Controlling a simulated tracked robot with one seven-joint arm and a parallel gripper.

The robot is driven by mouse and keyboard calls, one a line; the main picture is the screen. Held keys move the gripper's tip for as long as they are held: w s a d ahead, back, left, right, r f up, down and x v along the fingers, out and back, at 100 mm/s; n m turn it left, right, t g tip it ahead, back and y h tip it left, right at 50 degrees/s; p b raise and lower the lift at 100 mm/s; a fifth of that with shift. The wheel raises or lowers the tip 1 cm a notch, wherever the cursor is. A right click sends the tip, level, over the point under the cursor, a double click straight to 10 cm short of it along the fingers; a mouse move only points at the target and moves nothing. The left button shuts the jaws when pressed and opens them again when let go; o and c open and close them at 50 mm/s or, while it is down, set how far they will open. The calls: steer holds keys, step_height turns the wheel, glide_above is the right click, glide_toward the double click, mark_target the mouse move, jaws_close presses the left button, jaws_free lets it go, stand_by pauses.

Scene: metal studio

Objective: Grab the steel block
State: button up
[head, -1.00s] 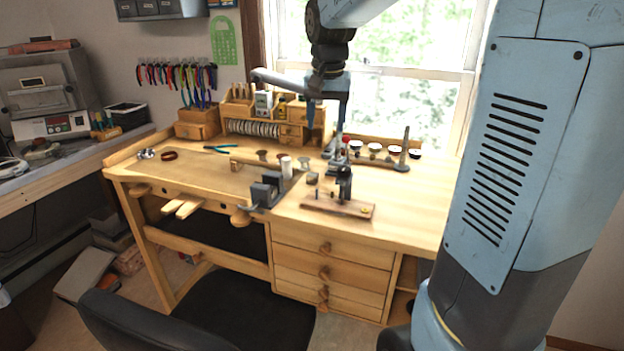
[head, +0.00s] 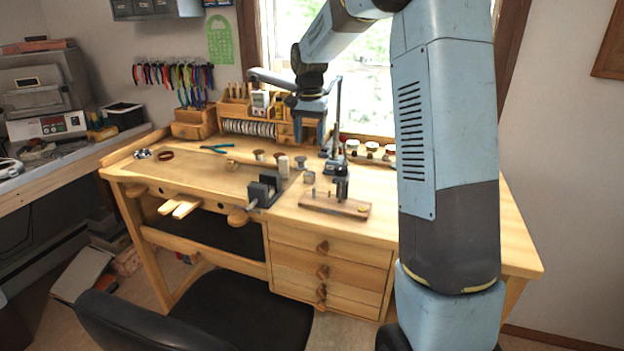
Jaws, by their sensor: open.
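A small grey cube (head: 309,177), which looks like the steel block, sits on the wooden workbench (head: 225,178) just right of the grey vise. It is small in the picture and its details are hard to make out. My gripper (head: 309,138) is open and empty, pointing down.
The grey vise (head: 266,189) is left of the cube. A wooden board with a dark tool (head: 336,205) is in front to the right. Pliers (head: 217,149) lie at the left.

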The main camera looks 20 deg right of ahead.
glide_above(310, 173)
step_height(310, 173, down, 6)
steer(key=shift+w+f, duration=0.1)
steer(key=shift+w, duration=0.05)
steer(key=shift+f, duration=2.75)
jaws_close()
